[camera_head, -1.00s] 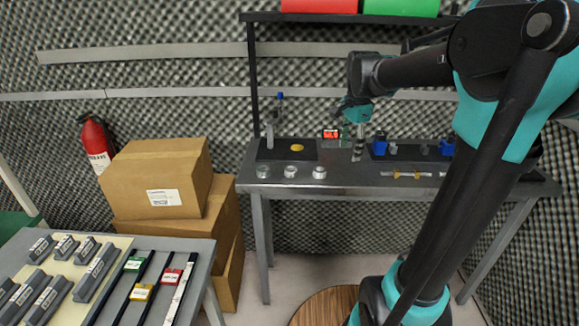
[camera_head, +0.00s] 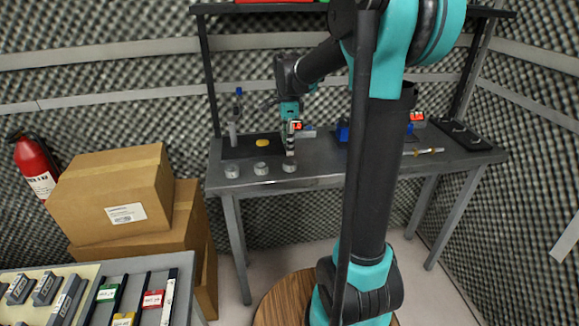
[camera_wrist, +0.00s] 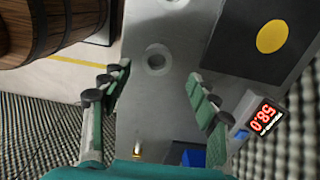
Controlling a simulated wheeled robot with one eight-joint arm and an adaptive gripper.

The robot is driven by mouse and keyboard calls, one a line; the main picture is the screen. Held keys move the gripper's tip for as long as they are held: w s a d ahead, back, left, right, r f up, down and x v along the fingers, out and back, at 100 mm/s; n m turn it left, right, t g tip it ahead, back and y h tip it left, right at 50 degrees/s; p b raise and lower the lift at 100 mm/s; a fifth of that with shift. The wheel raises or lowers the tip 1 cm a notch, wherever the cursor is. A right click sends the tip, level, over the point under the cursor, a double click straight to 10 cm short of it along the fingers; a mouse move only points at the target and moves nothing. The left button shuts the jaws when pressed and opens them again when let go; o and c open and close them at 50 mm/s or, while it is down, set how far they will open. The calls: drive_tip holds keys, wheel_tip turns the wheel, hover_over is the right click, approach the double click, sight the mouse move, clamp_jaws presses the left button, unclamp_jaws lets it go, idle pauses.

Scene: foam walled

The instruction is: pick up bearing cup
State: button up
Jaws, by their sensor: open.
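Three small grey metal cups stand in a row along the table's front left edge: a left one (camera_head: 232,171), a middle one (camera_head: 261,168) and a right one (camera_head: 290,165). I cannot tell by look which is the bearing cup. My gripper (camera_head: 290,147) points down just behind the right cup in the head view. In the wrist view my gripper (camera_wrist: 160,72) is open and empty, its green-padded fingers spread wide. A round, hollow cup (camera_wrist: 157,59) lies between and slightly beyond the fingertips, apart from them. Another cup (camera_wrist: 175,3) is cut off at the top edge.
A dark mat (camera_head: 240,147) with a yellow disc (camera_head: 262,142) lies behind the cups. A red digital display (camera_wrist: 264,117) stands close to the right finger. Blue blocks (camera_head: 342,131) stand to the right. Cardboard boxes (camera_head: 110,195) are left of the table (camera_head: 215,178).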

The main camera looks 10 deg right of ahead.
sight(290, 160)
drive_tip(key=shift+s+d+f, duration=0.1)
drive_tip(key=shift+d+f, duration=0.05)
drive_tip(key=shift+f, duration=1.6)
drive_tip(key=shift+s+d+f, duration=0.1)
drive_tip(key=shift+d+f, duration=0.05)
drive_tip(key=shift+f, duration=1.6)
drive_tip(key=c, duration=1.4)
drive_tip(key=shift+o, duration=0.2)
